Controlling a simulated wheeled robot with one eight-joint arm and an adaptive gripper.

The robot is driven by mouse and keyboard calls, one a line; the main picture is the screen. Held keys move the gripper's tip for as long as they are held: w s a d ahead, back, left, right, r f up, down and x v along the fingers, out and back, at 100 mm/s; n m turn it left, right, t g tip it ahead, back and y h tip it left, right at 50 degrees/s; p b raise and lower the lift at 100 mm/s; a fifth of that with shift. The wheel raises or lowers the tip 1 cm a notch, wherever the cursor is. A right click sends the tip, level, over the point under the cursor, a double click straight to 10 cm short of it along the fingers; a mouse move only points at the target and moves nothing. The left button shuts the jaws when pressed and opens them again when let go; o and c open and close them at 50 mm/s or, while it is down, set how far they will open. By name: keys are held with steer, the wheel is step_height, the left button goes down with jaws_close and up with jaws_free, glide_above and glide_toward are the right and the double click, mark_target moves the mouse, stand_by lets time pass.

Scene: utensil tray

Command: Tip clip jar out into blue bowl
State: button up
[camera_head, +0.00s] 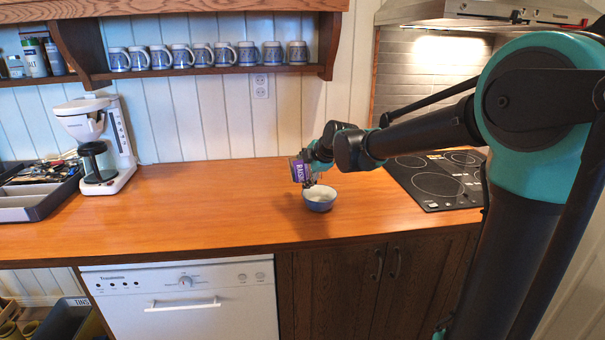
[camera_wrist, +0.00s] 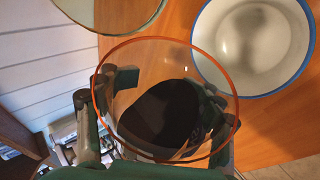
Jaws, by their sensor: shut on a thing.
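The clip jar (camera_head: 298,171), with a purple label, is in my gripper (camera_head: 313,163), held just above and left of the blue bowl in the head view. Its label lettering runs sideways, so the jar looks tilted; the exact angle is unclear. In the wrist view its orange-rimmed mouth (camera_wrist: 165,39) faces the camera, with a dark mass inside. A round glass lid (camera_wrist: 110,10) stands open at the top left. My gripper (camera_wrist: 165,95) is shut around the jar. The blue bowl (camera_head: 320,200) sits on the counter; its white inside (camera_wrist: 255,40) shows only shading, no contents.
The wooden counter (camera_head: 200,215) is clear left of the bowl. A coffee maker (camera_head: 105,140) and a utensil tray (camera_head: 40,200) stand at the far left. A black hob (camera_head: 440,180) lies to the right. Several mugs (camera_head: 205,55) stand on the shelf above.

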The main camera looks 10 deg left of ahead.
steer(key=r+m+y, duration=0.1)
steer(key=d+r+y, duration=0.1)
steer(key=y, duration=0.1)
steer(key=shift+w+m+g+y, duration=0.2)
steer(key=shift+m+g+y, duration=0.1)
steer(key=shift+m, duration=0.1)
steer(key=shift+d+r+m+y, duration=0.4)
steer(key=shift+m+y, duration=0.2)
steer(key=shift+y, duration=0.5)
steer(key=shift+a, duration=0.1)
stand_by(0.7)
steer(key=shift+s+a+f+n+h, duration=0.1)
steer(key=shift+a+f+n+h, duration=0.2)
steer(key=shift+h, duration=0.3)
steer(key=shift+s+a+f+n+h, duration=0.1)
steer(key=shift+a+f+n+h, duration=0.1)
steer(key=shift+n+h, duration=0.3)
steer(key=shift+f+h, duration=0.15)
steer(key=shift+h, duration=0.25)
steer(key=shift+a+f+n+h, duration=0.3)
steer(key=shift+f+n+h, duration=0.2)
steer(key=shift+h, duration=0.4)
steer(key=shift+f+n+h, duration=0.3)
steer(key=shift+f+h, duration=0.05)
steer(key=shift+h, duration=0.35)
